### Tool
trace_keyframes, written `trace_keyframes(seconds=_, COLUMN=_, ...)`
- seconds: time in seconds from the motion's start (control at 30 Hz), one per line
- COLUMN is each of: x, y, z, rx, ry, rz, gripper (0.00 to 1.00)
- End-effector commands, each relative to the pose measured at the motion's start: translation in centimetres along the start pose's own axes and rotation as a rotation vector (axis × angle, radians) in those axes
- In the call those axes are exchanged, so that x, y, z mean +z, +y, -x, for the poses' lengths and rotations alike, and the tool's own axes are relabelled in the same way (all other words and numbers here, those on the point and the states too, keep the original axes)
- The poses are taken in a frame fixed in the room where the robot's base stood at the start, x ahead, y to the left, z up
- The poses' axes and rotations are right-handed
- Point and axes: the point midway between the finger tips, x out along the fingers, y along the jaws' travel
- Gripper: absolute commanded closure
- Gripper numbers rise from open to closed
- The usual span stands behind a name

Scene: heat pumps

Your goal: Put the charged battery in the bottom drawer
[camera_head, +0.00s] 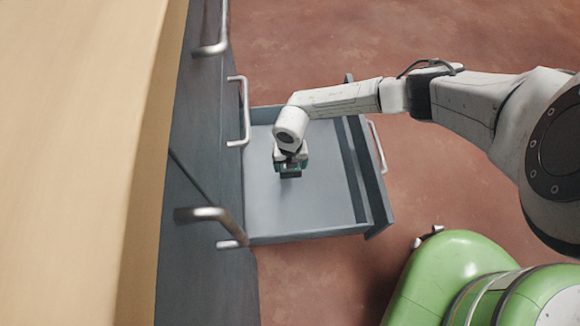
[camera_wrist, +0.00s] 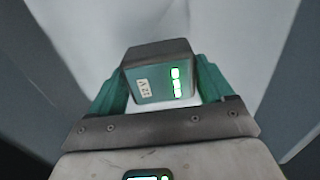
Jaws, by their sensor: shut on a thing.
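My gripper (camera_head: 291,163) is over the open bottom drawer (camera_head: 315,205), inside its outline in the head view. In the wrist view my gripper (camera_wrist: 160,95) is shut on the battery (camera_wrist: 148,88), with a green finger on each side. In the head view the battery (camera_head: 291,174) is a small dark shape below the fingers. The pale drawer floor lies behind it. I cannot tell whether the battery touches the floor. The drawer looks otherwise empty.
The grey cabinet (camera_head: 205,130) with several metal handles stands left of the drawer, under a light wooden top (camera_head: 75,150). The drawer's front panel, with its handle (camera_head: 378,147), faces right.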

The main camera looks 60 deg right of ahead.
Motion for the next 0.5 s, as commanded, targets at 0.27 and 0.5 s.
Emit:
trace_keyframes(seconds=0.27, x=0.2, y=0.1, z=-3.5, rx=0.001, ry=0.0, rz=-0.002, gripper=0.64)
trace_keyframes(seconds=0.5, x=0.2, y=0.1, z=-3.3, rx=0.001, ry=0.0, rz=-0.001, gripper=0.64)
